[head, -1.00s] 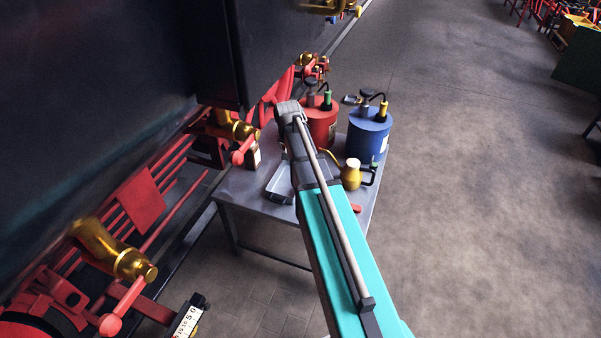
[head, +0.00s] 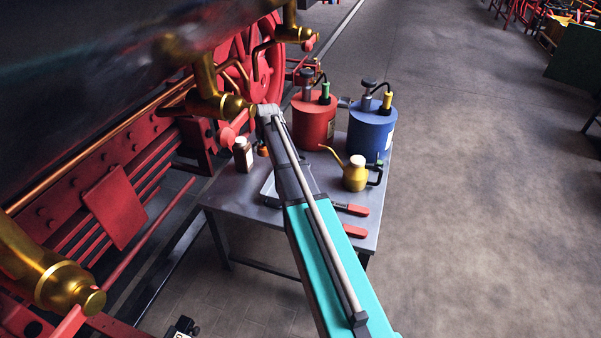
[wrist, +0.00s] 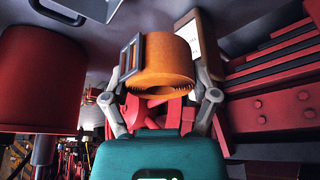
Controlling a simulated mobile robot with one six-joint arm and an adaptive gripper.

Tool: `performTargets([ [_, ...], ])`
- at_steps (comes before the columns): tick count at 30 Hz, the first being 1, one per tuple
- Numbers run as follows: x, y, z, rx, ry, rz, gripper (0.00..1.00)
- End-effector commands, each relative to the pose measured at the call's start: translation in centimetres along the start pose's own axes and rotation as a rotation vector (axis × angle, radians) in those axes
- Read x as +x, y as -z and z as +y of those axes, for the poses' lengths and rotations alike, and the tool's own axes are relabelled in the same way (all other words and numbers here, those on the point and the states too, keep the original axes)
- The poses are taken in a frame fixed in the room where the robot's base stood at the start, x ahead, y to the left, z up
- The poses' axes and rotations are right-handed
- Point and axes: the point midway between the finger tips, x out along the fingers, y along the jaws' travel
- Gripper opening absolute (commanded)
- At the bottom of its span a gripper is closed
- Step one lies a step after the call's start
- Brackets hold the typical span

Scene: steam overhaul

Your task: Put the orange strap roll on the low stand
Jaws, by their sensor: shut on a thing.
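The orange strap roll (wrist: 160,62), with a dark buckle-like frame on its side, sits between the fingers of my gripper (wrist: 163,100) in the wrist view. My gripper is shut on it. In the head view only a small orange piece (head: 262,150) shows beside my arm, beside a brown bottle; my arm hides the gripper there. The roll is close to the grey tabletop; I cannot tell whether they touch. A grey metal table (head: 230,195) stands below my arm. I cannot tell whether it is the low stand, and no other stand is clear.
Red locomotive parts and brass fittings (head: 208,90) crowd the left.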

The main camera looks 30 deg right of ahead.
Motion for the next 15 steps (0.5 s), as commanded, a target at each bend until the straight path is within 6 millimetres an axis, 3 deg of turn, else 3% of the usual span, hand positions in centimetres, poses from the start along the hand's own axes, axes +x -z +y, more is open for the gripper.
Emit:
performTargets([
  [15, 0.4, 0.3, -2.0, -0.031, 0.013, 0.002, 0.23],
])
